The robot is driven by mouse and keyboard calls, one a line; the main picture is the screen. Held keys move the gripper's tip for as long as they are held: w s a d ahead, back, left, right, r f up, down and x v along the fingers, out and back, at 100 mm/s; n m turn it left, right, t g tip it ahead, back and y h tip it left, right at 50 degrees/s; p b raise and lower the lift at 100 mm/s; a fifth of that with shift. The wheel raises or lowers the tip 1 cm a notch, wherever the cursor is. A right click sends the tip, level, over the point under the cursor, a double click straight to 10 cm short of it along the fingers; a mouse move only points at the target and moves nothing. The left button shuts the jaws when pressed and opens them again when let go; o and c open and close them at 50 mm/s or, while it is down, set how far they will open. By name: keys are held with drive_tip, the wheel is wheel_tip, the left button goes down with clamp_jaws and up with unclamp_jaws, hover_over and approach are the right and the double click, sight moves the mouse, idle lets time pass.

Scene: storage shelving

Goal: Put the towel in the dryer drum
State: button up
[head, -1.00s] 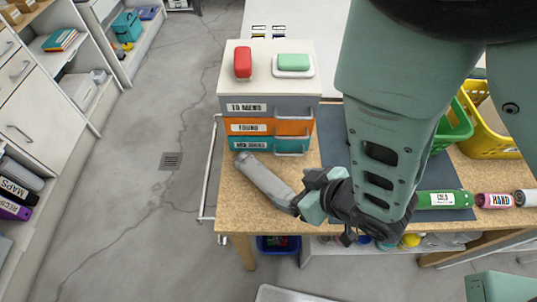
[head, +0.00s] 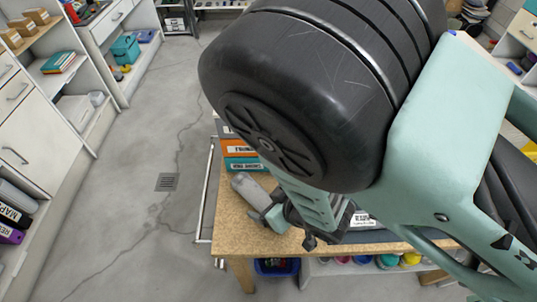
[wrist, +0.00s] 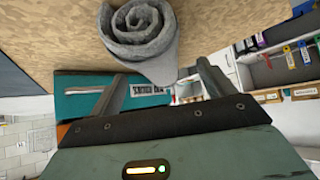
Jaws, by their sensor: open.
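The towel is a grey roll (head: 250,188) on the wooden table, in front of the stacked drawers in the head view. In the wrist view, its spiral end (wrist: 140,28) faces me just beyond my fingertips. My gripper (head: 266,213) is at the near right end of the towel, partly covered by my own arm. In the wrist view, my gripper (wrist: 162,72) is open, with one finger on each side of the roll's lower part and nothing held. Whether the fingers touch it is unclear. I cannot make out a dryer drum in either view.
The table (head: 230,223) has stacked labelled drawers (head: 243,163) behind the towel, which also show close below it in the wrist view (wrist: 85,97). My arm hides most of the tabletop. A blue bin (head: 277,267) sits underneath. The floor (head: 120,235) to the left is clear.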

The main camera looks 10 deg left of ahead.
sight(266, 201)
drive_tip(key=shift+p+x, duration=0.4)
drive_tip(key=shift+x, duration=1.35)
drive_tip(key=c, duration=1.3)
drive_tip(key=shift+r, duration=0.1)
